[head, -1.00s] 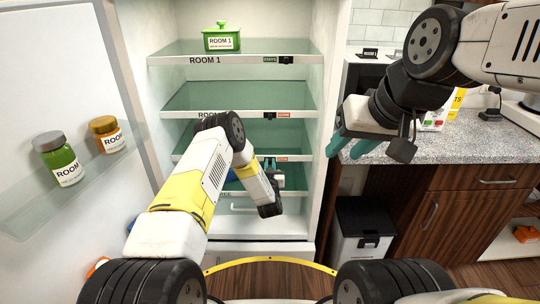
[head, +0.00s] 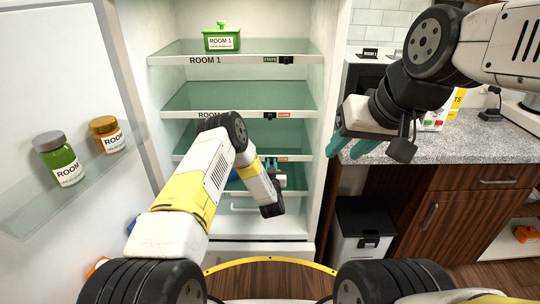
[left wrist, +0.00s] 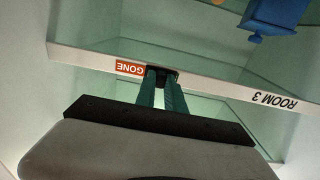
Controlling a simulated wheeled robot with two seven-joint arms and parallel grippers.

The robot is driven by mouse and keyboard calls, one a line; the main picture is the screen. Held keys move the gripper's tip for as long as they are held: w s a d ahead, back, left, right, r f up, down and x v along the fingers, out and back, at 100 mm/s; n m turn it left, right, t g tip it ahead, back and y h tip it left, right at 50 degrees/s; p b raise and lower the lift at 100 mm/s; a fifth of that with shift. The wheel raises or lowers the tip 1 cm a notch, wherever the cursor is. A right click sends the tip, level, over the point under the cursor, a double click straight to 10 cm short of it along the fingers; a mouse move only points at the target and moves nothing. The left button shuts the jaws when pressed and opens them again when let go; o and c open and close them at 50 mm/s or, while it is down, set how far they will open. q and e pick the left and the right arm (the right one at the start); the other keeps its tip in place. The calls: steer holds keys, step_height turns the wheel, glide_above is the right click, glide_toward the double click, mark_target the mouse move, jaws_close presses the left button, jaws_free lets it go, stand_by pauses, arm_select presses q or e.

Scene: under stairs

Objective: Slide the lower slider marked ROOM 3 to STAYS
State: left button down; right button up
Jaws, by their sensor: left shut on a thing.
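The ROOM 3 shelf strip, a white front edge, crosses the left wrist view upside down, with its ROOM 3 lettering (left wrist: 275,100) at right. An orange GONE label (left wrist: 129,68) shows beside the small black slider (left wrist: 162,74). My left gripper (left wrist: 162,84) has its teal fingers closed on this slider. In the head view my left gripper (head: 270,166) is small and partly hidden by its arm, at the third shelf's strip, left of an orange label (head: 282,159). My right gripper (head: 350,147) hangs empty by the counter, its teal fingers apart.
The fridge door (head: 50,100) stands open at left with two jars on its shelf. A green ROOM 1 pot (head: 221,38) sits on the top shelf. A blue container (left wrist: 273,16) is on the ROOM 3 shelf. The counter (head: 470,140) and a bin (head: 362,235) are at right.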

arm_select(q)
steer(key=d, duration=0.5)
steer(key=shift+d, duration=0.15)
steer(key=c, duration=1.4)
jaws_free()
steer(key=shift+d, duration=0.1)
glide_toward(284, 159)
steer(key=shift+s+r, duration=0.15)
steer(key=shift+s, duration=0.7)
